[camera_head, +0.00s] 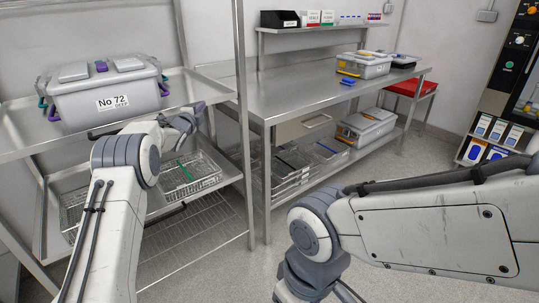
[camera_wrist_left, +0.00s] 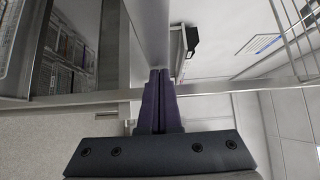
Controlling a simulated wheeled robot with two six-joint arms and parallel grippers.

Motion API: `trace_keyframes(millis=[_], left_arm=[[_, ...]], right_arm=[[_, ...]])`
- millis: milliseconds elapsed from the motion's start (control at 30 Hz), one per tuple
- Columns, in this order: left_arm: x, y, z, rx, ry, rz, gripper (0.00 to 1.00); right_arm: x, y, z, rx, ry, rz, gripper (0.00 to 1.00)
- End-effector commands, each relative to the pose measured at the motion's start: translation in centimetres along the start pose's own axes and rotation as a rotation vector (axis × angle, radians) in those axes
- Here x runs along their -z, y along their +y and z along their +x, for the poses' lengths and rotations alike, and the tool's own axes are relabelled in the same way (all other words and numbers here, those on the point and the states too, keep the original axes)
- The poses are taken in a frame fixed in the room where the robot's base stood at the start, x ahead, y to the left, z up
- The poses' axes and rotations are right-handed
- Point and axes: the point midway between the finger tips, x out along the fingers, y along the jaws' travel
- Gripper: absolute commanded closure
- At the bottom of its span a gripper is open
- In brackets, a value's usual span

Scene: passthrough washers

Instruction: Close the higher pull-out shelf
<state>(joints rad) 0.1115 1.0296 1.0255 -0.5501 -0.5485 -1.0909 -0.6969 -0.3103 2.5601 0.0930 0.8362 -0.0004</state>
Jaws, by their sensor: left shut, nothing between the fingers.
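The higher pull-out shelf (camera_head: 215,91) is a metal tray in the rack at the left of the head view. It sticks out forward of the rack posts and carries a grey lidded bin marked No 72 (camera_head: 75,97). The lower pull-out shelf (camera_head: 229,172) below it holds wire baskets (camera_head: 190,178). My left gripper (camera_head: 197,110) is at the right part of the higher shelf's front edge; I cannot tell whether it touches. In the left wrist view its dark fingers (camera_wrist_left: 158,76) are together and empty. My right arm shows, but its gripper is out of view.
A steel table (camera_head: 300,88) stands right of the rack, with wire baskets (camera_head: 290,160) on its under-shelf. A rack post (camera_head: 243,120) is close right of my left gripper. The floor (camera_head: 230,265) in front is clear.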

Motion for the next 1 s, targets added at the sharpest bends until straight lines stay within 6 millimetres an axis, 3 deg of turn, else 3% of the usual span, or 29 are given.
trace_keyframes(millis=[33,267,633,1000], left_arm=[[-0.8,-0.5,-0.1,0.007,-0.014,-0.003,1.0],[-0.7,-0.4,-0.2,0.009,-0.016,-0.004,1.0],[4.2,0.3,-1.6,0.007,0.012,0.0,1.0],[4.0,-0.2,-7.8,0.002,0.011,0.001,1.0]], right_arm=[[0.0,0.0,0.0,0.0,0.0,0.0,0.05],[0.0,0.0,0.5,0.0,0.0,0.0,0.05],[-0.3,0.4,6.0,0.0,0.0,0.0,0.05],[-0.3,0.5,6.5,0.0,0.0,0.0,0.05]])
